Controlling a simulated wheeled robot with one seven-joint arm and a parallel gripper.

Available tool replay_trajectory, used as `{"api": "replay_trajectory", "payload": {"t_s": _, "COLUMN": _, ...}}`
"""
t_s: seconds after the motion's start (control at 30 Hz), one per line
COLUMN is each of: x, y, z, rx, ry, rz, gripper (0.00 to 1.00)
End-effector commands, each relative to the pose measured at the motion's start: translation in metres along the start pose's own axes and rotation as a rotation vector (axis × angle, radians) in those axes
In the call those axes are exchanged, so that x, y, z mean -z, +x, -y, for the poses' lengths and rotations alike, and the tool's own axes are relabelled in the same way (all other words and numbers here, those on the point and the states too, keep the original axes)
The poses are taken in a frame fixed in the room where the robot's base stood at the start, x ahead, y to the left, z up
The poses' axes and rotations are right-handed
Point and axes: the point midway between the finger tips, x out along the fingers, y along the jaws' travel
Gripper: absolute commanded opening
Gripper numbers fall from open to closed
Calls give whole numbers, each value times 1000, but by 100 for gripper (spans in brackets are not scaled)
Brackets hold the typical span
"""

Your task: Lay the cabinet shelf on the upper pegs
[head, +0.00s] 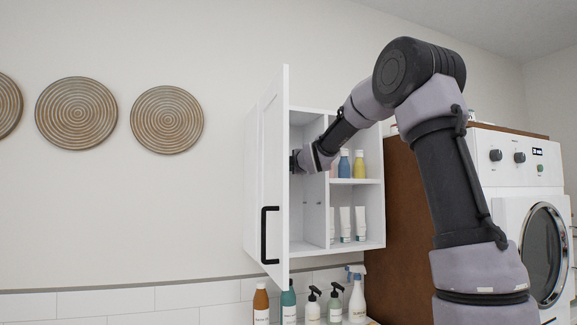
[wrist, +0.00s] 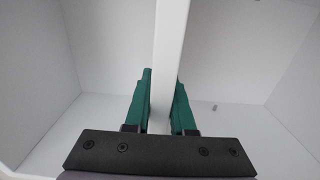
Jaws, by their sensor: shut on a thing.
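The white cabinet shelf (wrist: 172,35) shows edge-on as a narrow strip in the wrist view, running up between the fingers. My gripper (wrist: 162,95) is shut on it, one green finger on each side. In the head view my gripper (head: 297,161) reaches into the left compartment of the white wall cabinet (head: 357,111), partly behind the open door (head: 272,165). The shelf cannot be made out in the head view. A small peg (wrist: 214,106) shows on a cabinet wall right of the shelf. I cannot tell whether the shelf touches any peg.
The door stands open on the left, close to my wrist. The right compartment holds bottles (head: 344,165) above and white tubes (head: 345,224) below. Several bottles (head: 289,301) stand beneath the cabinet. A brown panel (head: 398,205) and a washer (head: 535,225) are at right.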

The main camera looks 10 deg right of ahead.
Motion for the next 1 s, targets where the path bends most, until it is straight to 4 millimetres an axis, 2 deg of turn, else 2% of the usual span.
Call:
{"api": "replay_trajectory", "payload": {"t_s": 0.47, "x": 0, "y": 0, "z": 8, "rx": -3, "ry": -1, "rz": -1, "gripper": 0}}
{"api": "replay_trajectory", "payload": {"t_s": 0.5, "x": 0, "y": 0, "z": 8, "rx": -3, "ry": -1, "rz": -1, "gripper": 34}}
{"api": "replay_trajectory", "payload": {"t_s": 0.57, "x": 0, "y": 0, "z": 8, "rx": -3, "ry": -1, "rz": 0, "gripper": 57}}
{"api": "replay_trajectory", "payload": {"t_s": 0.87, "x": 0, "y": 0, "z": 10, "rx": 2, "ry": 0, "rz": 0, "gripper": 57}}
{"api": "replay_trajectory", "payload": {"t_s": 1.0, "x": 0, "y": -10, "z": 9, "rx": 1, "ry": -1, "rz": 0, "gripper": 57}}
